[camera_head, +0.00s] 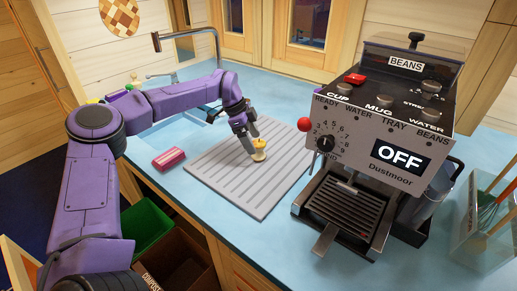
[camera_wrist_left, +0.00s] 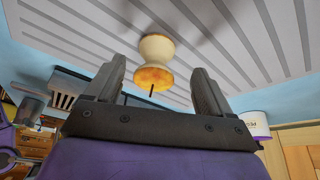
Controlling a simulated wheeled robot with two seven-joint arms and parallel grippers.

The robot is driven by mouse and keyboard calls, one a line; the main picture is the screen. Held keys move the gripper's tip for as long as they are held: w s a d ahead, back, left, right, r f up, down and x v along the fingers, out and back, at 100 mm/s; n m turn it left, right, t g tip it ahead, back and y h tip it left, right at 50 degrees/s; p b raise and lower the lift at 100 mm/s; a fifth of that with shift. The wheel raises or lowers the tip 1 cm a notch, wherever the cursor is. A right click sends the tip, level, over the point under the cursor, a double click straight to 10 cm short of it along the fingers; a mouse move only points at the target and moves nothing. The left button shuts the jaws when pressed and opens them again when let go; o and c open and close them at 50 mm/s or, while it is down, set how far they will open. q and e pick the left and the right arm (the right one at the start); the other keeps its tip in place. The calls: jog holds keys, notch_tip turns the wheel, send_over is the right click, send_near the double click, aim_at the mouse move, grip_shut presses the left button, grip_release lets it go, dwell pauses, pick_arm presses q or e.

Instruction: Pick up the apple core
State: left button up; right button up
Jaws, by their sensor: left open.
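The apple core (camera_head: 259,150) is pale yellow with an orange end. It stands on the grey ribbed mat (camera_head: 230,178) on the blue counter. In the left wrist view the apple core (camera_wrist_left: 155,62) shows its narrow waist and a dark stem, between and just beyond the fingertips. My left gripper (camera_head: 252,143) reaches down right beside the core. In the left wrist view my left gripper (camera_wrist_left: 158,80) is open, its two fingers apart with a gap to the core on each side. My right gripper is not in view.
A coffee machine (camera_head: 375,130) marked OFF stands right of the mat. A pink-and-white block (camera_head: 169,159) lies left of it. A sink tap (camera_head: 190,35) is behind my left arm. A green bin (camera_head: 146,226) is below the counter's front edge. A clear container (camera_head: 490,215) stands far right.

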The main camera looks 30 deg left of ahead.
aim_at(256, 142)
pick_arm(q)
jog(key=d+f, duration=0.1)
jog(key=d+f+p, duration=0.1)
jog(key=f, duration=0.1)
jog(key=shift+w+d, duration=0.25)
jog(key=shift+w, duration=0.1)
jog(key=shift+f, duration=0.25)
jog(key=c, duration=1)
jog(key=shift+r, duration=0.1)
jog(key=shift+c, duration=0.2)
